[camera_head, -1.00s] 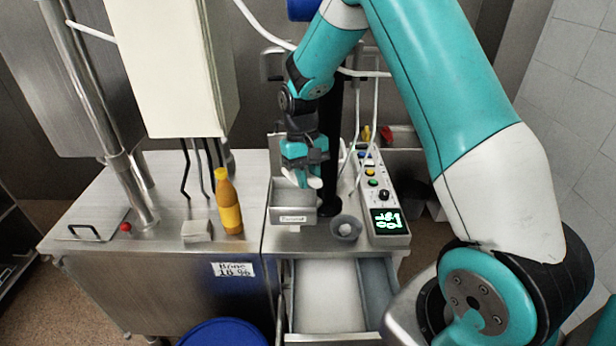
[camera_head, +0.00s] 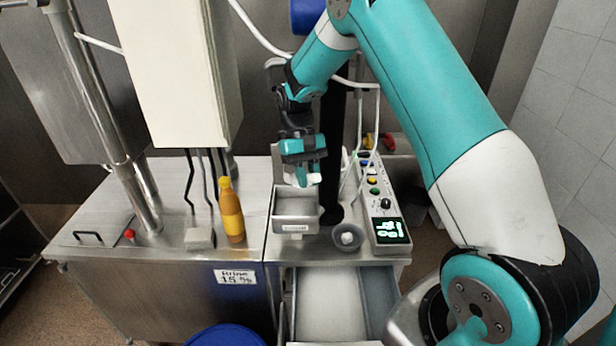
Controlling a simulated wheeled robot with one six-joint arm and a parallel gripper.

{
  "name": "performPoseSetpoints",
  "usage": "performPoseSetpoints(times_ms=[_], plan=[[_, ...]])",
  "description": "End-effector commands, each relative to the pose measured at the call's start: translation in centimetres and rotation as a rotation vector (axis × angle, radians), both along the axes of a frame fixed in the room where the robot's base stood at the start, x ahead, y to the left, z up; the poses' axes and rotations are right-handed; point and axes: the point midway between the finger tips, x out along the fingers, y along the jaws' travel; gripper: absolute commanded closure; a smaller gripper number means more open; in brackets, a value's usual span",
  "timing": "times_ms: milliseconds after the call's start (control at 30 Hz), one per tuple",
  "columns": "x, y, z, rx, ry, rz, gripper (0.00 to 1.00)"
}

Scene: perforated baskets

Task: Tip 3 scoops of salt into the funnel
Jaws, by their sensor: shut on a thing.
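My gripper (camera_head: 303,164) points down over an open steel bin (camera_head: 296,224) with a small label on its front. A grey round cup (camera_head: 337,239) with a white centre sits just right of the bin and may be the funnel. No loose salt is clearly seen inside the bin.
A control box (camera_head: 388,205) with coloured buttons and a green display stands to the right. A yellow-orange bottle (camera_head: 231,213) and a small pale block (camera_head: 199,239) stand on the steel counter to the left. An open drawer (camera_head: 330,300) with a white inside lies below in front.

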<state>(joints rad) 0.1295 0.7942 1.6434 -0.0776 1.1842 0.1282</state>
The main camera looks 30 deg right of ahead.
Motion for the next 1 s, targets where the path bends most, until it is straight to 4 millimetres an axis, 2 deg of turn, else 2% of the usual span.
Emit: performPoseSetpoints(times_ms=[567, 1000], plan=[[1.8, -0.4, 1.7, 0.038, 0.187, -0.001, 1.00], [1.8, -0.4, 1.8, 0.038, 0.196, 0.000, 1.00]])
